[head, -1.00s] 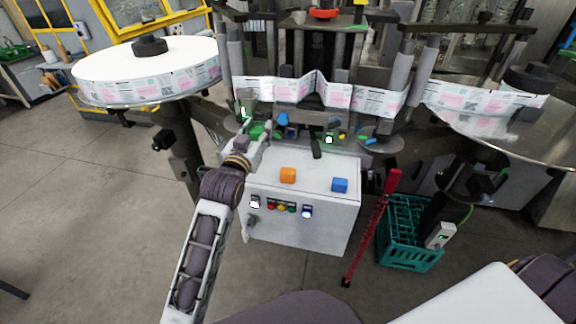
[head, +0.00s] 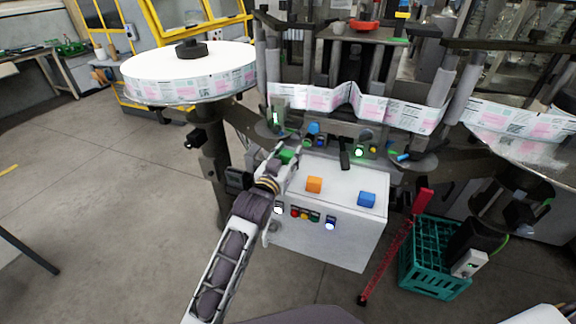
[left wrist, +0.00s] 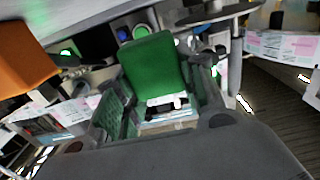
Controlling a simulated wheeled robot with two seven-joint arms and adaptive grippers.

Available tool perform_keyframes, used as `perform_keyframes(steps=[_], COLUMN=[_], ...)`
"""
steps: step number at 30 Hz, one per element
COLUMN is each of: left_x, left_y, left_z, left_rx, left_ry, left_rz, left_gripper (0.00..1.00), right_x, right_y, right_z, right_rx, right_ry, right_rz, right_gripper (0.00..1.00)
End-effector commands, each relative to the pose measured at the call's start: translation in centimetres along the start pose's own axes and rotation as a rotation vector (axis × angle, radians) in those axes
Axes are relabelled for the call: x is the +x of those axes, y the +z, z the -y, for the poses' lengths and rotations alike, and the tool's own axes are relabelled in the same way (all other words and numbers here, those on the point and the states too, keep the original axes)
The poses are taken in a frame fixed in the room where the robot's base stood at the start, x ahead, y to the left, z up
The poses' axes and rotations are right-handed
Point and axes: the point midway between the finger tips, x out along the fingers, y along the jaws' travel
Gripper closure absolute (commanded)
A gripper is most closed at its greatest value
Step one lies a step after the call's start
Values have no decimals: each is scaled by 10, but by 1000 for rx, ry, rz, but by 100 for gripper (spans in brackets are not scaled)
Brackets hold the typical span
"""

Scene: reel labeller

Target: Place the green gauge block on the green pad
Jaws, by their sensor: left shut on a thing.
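My left gripper (head: 285,157) is over the back left part of the white cabinet top. It is shut on the green gauge block (left wrist: 155,68), which stands out between the two fingers in the left wrist view. The same block is small and partly covered by the fingers in the head view. I cannot make out a green pad in either view. My right gripper is not in view.
An orange block (head: 314,184) and a blue block (head: 367,199) sit apart on the white cabinet (head: 340,182). Lit buttons line its front. A label web (head: 390,110) runs behind, from a large reel (head: 190,66). A teal crate (head: 432,270) stands right.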

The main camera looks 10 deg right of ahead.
Motion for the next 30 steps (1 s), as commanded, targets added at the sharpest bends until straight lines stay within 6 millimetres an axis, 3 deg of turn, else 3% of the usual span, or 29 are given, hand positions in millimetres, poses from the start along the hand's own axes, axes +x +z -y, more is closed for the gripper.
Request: perform_keyframes(steps=[9,16,25,26,30], left_x=[0,0,0,0,0], left_y=[36,39,42,42,42], left_z=[0,0,0,0,0], left_rx=[0,0,0,0,0], left_ry=[0,0,0,0,0], left_rz=[0,-1,0,0,0], left_gripper=[86,86,86,58,40], right_x=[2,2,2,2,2], right_y=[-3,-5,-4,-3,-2], right_z=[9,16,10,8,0], right_rx=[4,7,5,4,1], right_ry=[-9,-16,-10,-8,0], right_rz=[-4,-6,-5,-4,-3], right_gripper=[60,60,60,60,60])
